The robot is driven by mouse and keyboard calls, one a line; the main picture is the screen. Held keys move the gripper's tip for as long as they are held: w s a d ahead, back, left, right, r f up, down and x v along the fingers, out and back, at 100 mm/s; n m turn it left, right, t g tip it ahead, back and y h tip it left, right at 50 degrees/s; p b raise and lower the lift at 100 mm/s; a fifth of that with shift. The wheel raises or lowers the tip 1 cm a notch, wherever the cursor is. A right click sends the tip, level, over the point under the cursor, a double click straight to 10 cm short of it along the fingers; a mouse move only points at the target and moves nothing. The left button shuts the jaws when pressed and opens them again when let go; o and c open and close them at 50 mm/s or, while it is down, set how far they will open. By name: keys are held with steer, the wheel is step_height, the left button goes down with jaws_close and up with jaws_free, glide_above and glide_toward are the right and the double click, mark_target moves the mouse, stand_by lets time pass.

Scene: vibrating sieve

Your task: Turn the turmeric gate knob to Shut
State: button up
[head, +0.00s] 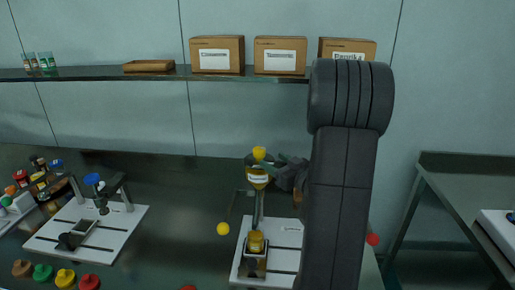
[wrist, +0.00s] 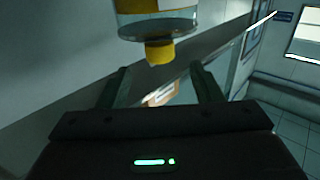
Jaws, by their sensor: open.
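The turmeric hopper (head: 258,182) is a yellow, labelled vessel on a post above a white base plate (head: 285,232), with a yellow piece (head: 259,153) at its top. Contact is not visible. No Shut mark is readable.
A jar with yellow contents (head: 256,242) stands on the plate below the hopper. My dark arm hides the right side. A blue-topped station (head: 91,180) is at left, with several coloured lids (head: 66,277) in front. Labelled boxes (head: 280,55) stand on the shelf above.

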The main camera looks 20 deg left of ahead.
mark_target(256, 150)
steer(key=p+x, duration=0.2)
steer(key=x, duration=0.8)
steer(key=shift+w, duration=0.1)
steer(key=c, duration=1)
